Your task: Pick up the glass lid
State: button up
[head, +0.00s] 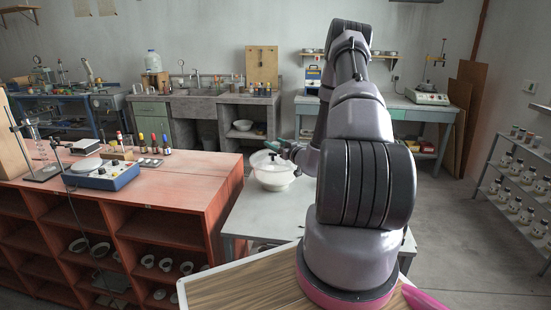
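A pale, rounded lid (268,158) that looks like glass sits on a white bowl (274,182) on the grey bench (252,214), in the middle of the head view. My arm reaches out over the bench from the right. My gripper (272,145) is at the top of the lid, close above it. It is small here and partly hidden by my own wrist, so I cannot see whether its fingers are apart or touch the lid.
A red-brown shelf unit (165,195) stands left of the bench, with a blue-white instrument (101,174) and small bottles on top. Grey worktops and a sink line the back wall. A rack of jars (515,185) stands at the right. Floor right of the bench is clear.

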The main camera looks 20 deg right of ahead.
grip_shut()
dwell(1.2)
